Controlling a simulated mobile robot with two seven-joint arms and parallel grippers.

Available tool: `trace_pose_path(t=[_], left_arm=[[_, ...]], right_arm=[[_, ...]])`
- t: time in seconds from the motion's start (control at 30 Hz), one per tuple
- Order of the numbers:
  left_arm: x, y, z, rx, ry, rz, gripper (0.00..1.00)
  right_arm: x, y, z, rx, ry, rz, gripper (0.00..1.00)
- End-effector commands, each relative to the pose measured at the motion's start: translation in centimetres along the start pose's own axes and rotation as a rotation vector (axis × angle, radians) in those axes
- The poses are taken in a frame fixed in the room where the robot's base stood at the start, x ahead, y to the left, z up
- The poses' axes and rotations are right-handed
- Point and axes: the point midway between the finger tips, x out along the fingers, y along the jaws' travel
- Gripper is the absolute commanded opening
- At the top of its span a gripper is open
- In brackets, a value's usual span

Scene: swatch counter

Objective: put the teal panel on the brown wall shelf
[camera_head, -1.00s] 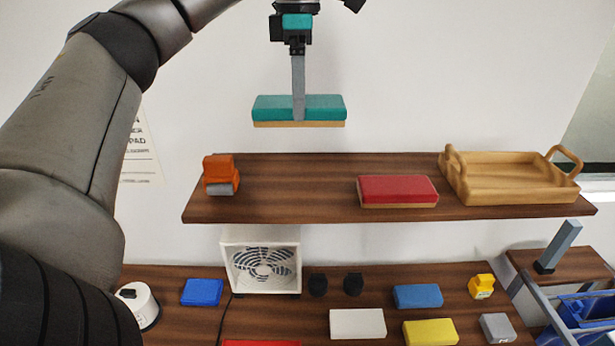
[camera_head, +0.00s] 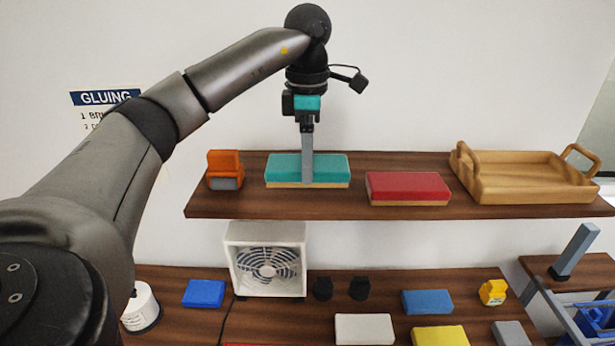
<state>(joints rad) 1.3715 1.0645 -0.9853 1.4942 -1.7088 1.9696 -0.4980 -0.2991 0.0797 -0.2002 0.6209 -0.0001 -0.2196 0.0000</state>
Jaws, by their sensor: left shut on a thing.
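The teal panel (camera_head: 276,168) is a flat block with a teal top and a tan lower edge. It is level over the brown wall shelf (camera_head: 290,202), between an orange tape dispenser and a red panel. My left gripper (camera_head: 308,172) points down and is shut on the teal panel near its middle. The panel's underside appears at or very close to the shelf top; I cannot tell whether it touches. The gripper's finger hides a strip of the panel's front. My right gripper is not in view.
On the shelf are the orange tape dispenser (camera_head: 224,165), the red panel (camera_head: 408,187) and a wooden tray (camera_head: 530,190). The red panel is a small gap to the right. Below, a counter (camera_head: 185,325) holds a white fan (camera_head: 240,290) and several coloured blocks.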

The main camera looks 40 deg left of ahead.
Motion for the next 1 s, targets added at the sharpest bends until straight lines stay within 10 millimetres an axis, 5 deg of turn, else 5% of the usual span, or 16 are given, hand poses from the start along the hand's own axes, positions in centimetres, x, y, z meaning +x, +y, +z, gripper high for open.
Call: trace_pose_path(t=[0.27,0.67,0.7,1.0], left_arm=[[3.4,0.0,0.0,0.0,0.001,0.0,0.28],[4.0,0.0,0.0,0.0,0.0,0.0,0.28],[4.0,0.0,0.0,0.0,0.001,0.0,0.95],[3.9,0.0,0.0,0.0,0.0,0.0,1.0]], right_arm=[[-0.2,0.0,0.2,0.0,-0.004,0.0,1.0],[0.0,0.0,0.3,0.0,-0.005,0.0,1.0],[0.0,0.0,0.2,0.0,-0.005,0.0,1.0],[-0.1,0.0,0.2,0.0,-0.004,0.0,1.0]])
